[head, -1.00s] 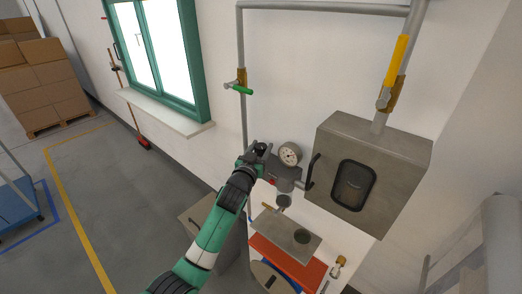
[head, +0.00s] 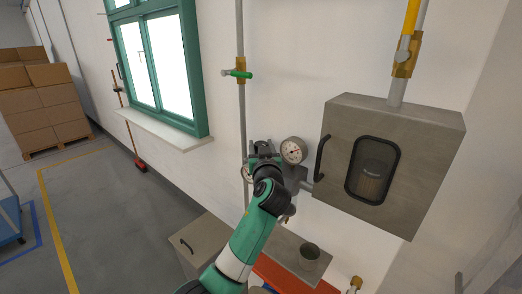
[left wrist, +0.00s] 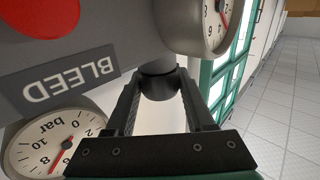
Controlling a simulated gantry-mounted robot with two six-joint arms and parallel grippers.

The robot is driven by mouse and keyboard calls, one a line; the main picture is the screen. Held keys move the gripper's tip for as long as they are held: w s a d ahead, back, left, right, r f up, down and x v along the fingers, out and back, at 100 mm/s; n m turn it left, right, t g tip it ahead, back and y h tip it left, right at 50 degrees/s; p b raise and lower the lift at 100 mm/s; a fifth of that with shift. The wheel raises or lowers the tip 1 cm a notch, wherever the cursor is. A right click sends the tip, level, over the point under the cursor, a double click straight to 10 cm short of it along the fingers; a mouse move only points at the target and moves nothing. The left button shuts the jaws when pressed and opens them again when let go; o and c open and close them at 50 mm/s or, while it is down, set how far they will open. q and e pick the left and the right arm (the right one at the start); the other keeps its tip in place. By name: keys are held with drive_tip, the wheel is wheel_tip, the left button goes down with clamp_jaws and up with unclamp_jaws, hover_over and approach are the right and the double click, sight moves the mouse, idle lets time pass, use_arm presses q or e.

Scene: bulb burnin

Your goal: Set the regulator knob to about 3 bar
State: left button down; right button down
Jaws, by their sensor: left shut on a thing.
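The regulator (head: 296,176) is a grey body on the wall pipework. Its round white gauge (head: 293,150) faces the room. In the left wrist view, my left gripper (left wrist: 160,92) is shut on the black regulator knob (left wrist: 158,82), with one finger on each side. In the head view my left gripper (head: 263,150) is just left of the gauge and hides the knob. A gauge marked bar (left wrist: 50,142) shows at lower left of the wrist view; I cannot read its value surely. A second gauge (left wrist: 212,22) is cut off at the top. My right gripper is out of view.
A BLEED label (left wrist: 72,82) and a red button (left wrist: 38,12) are close to my left gripper. A grey box with a dark window (head: 385,165) and handle stands to the right. A green-handled valve (head: 238,73) is on the pipe above.

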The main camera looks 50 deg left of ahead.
use_arm(q)
drive_tip(key=shift+c, duration=1.3)
unclamp_jaws()
